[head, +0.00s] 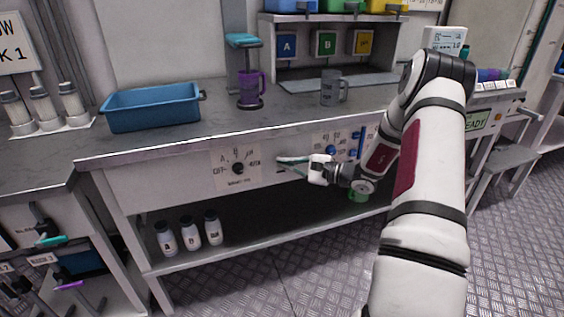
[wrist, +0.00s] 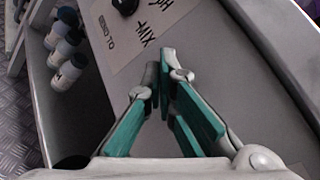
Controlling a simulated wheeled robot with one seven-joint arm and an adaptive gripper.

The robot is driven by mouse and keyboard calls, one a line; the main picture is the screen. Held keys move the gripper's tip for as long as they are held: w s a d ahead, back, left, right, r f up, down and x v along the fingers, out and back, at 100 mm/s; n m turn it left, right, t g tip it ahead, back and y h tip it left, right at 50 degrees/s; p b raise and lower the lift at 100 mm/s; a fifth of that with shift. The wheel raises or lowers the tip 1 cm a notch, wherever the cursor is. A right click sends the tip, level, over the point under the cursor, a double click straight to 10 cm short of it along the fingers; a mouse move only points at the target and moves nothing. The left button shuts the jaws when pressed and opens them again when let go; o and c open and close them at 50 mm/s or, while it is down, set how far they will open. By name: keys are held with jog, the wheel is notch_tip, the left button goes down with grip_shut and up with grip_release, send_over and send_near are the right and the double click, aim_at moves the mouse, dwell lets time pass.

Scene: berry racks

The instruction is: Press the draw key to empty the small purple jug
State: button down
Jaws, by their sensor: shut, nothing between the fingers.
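The purple jug (head: 249,88) stands upright on the bench, on a dark base under a teal-topped fixture (head: 243,41). On the bench front below it is a white dial panel (head: 224,180) with a black knob (head: 238,168); in the wrist view, part of the panel (wrist: 120,50) and its knob (wrist: 125,6) show. My gripper (head: 279,159) is shut and empty in front of the bench face, just right of the dial panel. Its teal fingers (wrist: 166,62) show in the wrist view, apart from the knob. I cannot tell which part is the draw key.
A blue tray (head: 152,124) and a grey mug (head: 331,88) stand on the bench. Right of the dial panel is a second panel with blue controls (head: 331,150), partly behind my arm. Several white bottles (head: 190,233) stand on the lower shelf, with a green cup (head: 358,195) further right.

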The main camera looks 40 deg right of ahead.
jog(key=shift+w, duration=0.15)
dwell(0.5)
jog(key=shift+s+a, duration=0.2)
jog(key=shift+s, duration=0.65)
jog(key=s, duration=0.2)
jog(key=s+a+p, duration=0.1)
jog(key=s, duration=0.1)
jog(key=shift+s+a, duration=0.2)
jog(key=shift+s, duration=0.2)
dwell(0.5)
